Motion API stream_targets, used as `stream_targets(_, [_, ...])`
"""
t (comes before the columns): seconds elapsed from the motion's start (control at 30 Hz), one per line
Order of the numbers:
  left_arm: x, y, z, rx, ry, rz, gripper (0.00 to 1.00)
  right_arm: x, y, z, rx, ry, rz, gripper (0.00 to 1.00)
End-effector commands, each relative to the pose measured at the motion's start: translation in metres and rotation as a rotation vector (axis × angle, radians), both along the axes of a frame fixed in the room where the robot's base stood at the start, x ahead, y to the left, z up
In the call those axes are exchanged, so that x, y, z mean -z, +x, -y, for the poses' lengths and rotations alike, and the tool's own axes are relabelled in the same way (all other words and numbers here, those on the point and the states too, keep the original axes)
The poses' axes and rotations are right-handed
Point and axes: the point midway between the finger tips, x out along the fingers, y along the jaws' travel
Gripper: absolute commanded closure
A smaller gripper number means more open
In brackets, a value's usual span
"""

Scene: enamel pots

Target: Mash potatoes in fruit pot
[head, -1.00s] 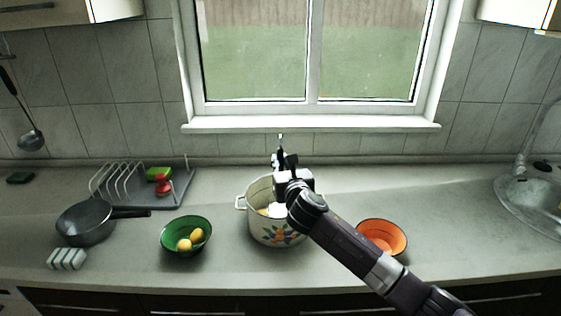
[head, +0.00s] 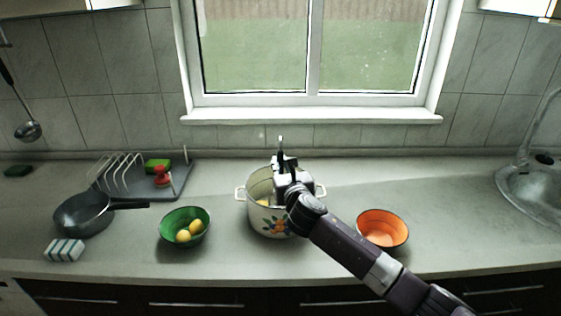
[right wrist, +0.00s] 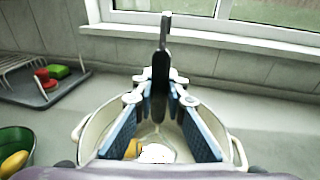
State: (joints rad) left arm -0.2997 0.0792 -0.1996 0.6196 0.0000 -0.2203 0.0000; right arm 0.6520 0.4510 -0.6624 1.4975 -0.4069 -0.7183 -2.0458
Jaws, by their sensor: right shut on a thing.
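The fruit pot (head: 258,220) is a cream enamel pot with painted fruit and two side handles, standing mid-counter; its rim also shows in the right wrist view (right wrist: 90,122). My right gripper (head: 283,172) is over the pot and shut on the upright dark handle of a tool, likely the masher (right wrist: 161,65). The fingers reach down inside the rim in the right wrist view. Yellow potato (right wrist: 133,149) shows low in the pot beside a pale patch I cannot identify. The tool's lower end is mostly hidden. My left gripper is out of view.
A green bowl (head: 170,226) with yellow potatoes stands left of the pot. An empty orange bowl (head: 383,236) stands right, near my right arm. A frying pan (head: 82,216), dish rack (head: 178,184) and striped sponge (head: 64,250) lie left. The sink (head: 540,190) is far right.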

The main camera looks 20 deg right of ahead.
Motion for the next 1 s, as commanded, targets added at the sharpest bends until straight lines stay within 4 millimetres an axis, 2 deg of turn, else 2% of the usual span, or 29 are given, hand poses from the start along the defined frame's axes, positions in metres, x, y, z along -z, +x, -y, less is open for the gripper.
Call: stream_targets(1.0, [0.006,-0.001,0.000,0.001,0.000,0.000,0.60,0.013,0.000,0.000,-0.001,0.000,0.000,1.00])
